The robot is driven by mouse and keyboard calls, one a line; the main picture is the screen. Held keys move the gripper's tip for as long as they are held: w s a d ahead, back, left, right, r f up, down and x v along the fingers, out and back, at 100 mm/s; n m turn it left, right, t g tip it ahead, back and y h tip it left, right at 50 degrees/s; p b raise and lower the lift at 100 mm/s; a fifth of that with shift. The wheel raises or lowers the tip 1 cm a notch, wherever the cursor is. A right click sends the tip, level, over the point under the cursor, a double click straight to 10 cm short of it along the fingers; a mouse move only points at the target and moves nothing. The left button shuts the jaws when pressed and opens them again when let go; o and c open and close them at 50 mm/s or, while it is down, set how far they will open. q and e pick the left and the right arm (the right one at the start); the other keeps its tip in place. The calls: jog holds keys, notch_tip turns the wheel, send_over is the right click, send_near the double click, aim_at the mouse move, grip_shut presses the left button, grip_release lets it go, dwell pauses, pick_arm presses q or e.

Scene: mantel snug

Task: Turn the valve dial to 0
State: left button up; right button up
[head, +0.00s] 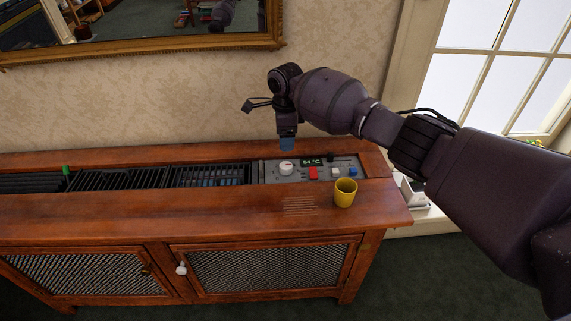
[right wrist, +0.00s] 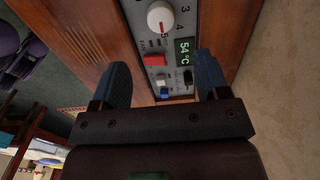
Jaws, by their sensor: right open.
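The white round valve dial (head: 286,167) sits on a grey control panel (head: 270,177) set in the top of the wooden cabinet. In the right wrist view the dial (right wrist: 160,17) shows near the top edge, with the printed numbers 3, 4 and 5 beside it; where it points is too small to tell. A green display (head: 311,161) reads 54 °C. My right gripper (head: 287,145) points down above the dial, apart from it. Its blue fingers are spread and empty in the right wrist view (right wrist: 163,82). My left gripper is not in view.
Beside the dial are a red switch (head: 313,173), a white control (head: 336,173) and a blue one (head: 353,171). A yellow cup (head: 345,193) stands at the panel's front edge. Dark grilles (head: 120,178) lie left; the wall and framed mirror (head: 150,48) are behind.

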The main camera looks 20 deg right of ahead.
aim_at(286, 165)
notch_tip(286, 165, down, 6)
jog(key=shift+d+f+b, duration=0.1)
jog(key=shift+f+b, duration=0.05)
jog(key=shift+b, duration=0.85)
notch_tip(286, 165, down, 4)
jog(key=shift+r+b, duration=0.25)
jog(key=shift+b, duration=0.35)
jog(key=shift+f, duration=0.55)
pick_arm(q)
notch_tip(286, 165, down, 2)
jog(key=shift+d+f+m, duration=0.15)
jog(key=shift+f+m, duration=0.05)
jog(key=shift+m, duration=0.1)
pick_arm(e)
jog(key=shift+r, duration=0.1)
